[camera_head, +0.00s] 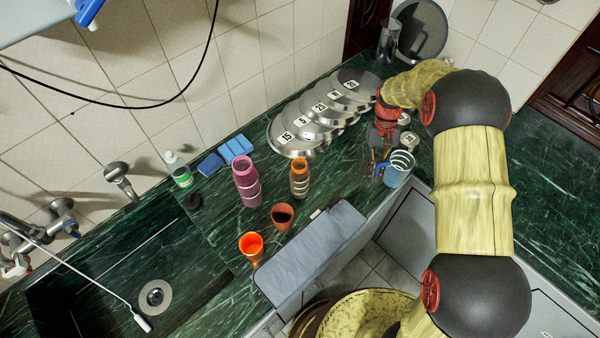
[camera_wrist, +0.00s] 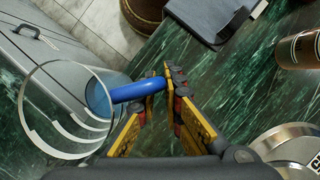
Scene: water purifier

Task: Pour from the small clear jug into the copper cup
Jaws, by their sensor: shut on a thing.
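The small clear jug (camera_head: 397,178) has a blue handle, pale rings near its rim and light blue in its lower part. It stands out at the right, by the counter's front edge, and looks roughly upright. My gripper (camera_head: 378,168) is shut on the handle; the wrist view shows the yellow fingers (camera_wrist: 158,88) on either side of it, with the clear jug (camera_wrist: 62,112) to their left. The copper cup (camera_head: 282,216), reddish brown with a dark inside, stands on the green counter left of the jug, well apart from it.
A bright orange cup (camera_head: 251,246), a pink tumbler (camera_head: 246,181) and an orange-topped tumbler (camera_head: 300,178) stand around the copper cup. A grey slab (camera_head: 312,253) lies along the front edge. Several numbered metal discs (camera_head: 318,113) lie behind. The sink (camera_head: 125,270) is left.

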